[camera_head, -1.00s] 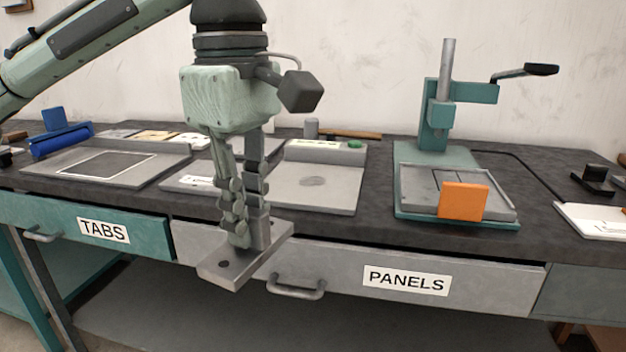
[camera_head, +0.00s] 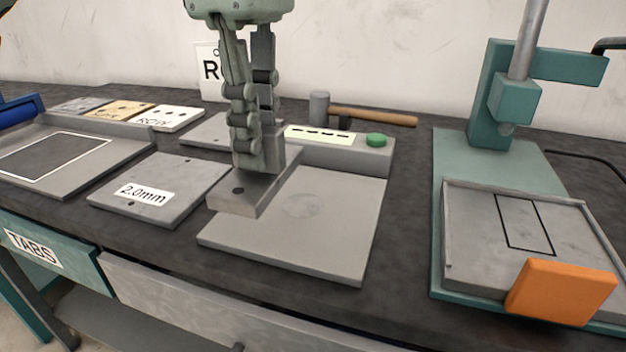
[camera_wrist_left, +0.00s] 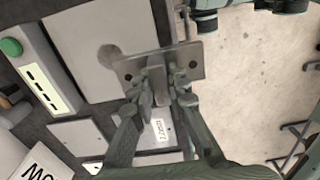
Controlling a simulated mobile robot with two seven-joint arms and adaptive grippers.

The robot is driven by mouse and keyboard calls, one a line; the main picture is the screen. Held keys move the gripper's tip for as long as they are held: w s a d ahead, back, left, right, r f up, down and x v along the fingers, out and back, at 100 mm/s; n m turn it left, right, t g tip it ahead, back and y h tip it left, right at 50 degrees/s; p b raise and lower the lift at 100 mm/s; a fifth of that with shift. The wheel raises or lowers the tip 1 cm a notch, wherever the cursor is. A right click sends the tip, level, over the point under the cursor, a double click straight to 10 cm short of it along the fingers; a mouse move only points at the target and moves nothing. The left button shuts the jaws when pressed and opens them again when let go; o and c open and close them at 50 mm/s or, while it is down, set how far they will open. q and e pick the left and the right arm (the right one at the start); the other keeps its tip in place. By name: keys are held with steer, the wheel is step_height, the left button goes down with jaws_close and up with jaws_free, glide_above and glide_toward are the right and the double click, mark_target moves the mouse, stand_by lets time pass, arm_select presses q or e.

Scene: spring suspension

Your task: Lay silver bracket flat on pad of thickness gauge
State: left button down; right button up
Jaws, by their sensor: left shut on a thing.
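The silver bracket (camera_head: 232,200) is a flat base plate with holes and an upright tab. My left gripper (camera_head: 260,160) is shut on the upright tab, with the base plate below the fingers and roughly level. The bracket also shows in the left wrist view (camera_wrist_left: 192,63), with a hole near each end. The thickness gauge (camera_head: 345,148) has a display strip, a green button and a flat grey pad (camera_head: 335,225). In the head view the bracket overlaps the pad's left side; its height above the pad is hard to tell. My right gripper is not in view.
A plate marked 2.0mm (camera_head: 155,188) lies left of the gauge. A hammer (camera_head: 370,117) lies behind it. A green press (camera_head: 490,160) with a tray and an orange block (camera_head: 562,292) stands to the right. Most of the pad is clear.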

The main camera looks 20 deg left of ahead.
arm_select(q)
steer(key=w+f, duration=0.2)
steer(key=w, duration=0.1)
steer(key=w+f, duration=0.2)
steer(key=w, duration=0.2)
steer(key=w+f, duration=0.2)
steer(key=w, duration=0.1)
steer(key=shift+w+d+f, duration=0.2)
steer(key=shift+w+d, duration=0.05)
steer(key=shift+w+f, duration=0.15)
steer(key=shift+w, duration=0.1)
steer(key=shift+f, duration=0.25)
step_height(320, 180, down, 3)
steer(key=shift+f, duration=0.35)
steer(key=c, duration=1.6)
jaws_free()
steer(key=shift+o, duration=0.6)
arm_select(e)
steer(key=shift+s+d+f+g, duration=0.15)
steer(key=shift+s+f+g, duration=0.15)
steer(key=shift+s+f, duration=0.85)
